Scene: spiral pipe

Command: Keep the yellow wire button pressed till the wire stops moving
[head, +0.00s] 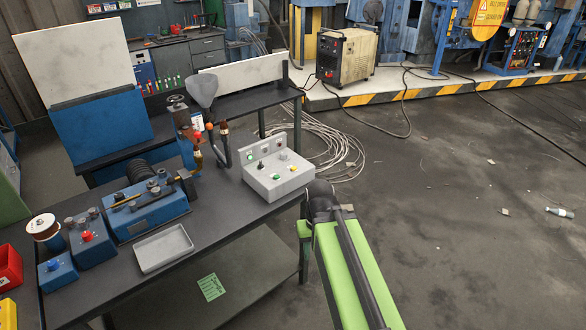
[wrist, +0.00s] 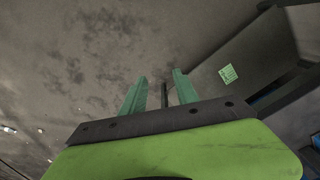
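A grey-white control box (head: 277,182) sits at the right end of the dark workbench, with small buttons on its sloped top and panel; one is green.
The bench (head: 226,226) also holds a grey tray (head: 164,248), a blue box with a red button (head: 90,246), a smaller blue box (head: 58,272) and a spool (head: 43,228). Loose cables (head: 325,145) lie behind the bench. The floor to the right is mostly open.

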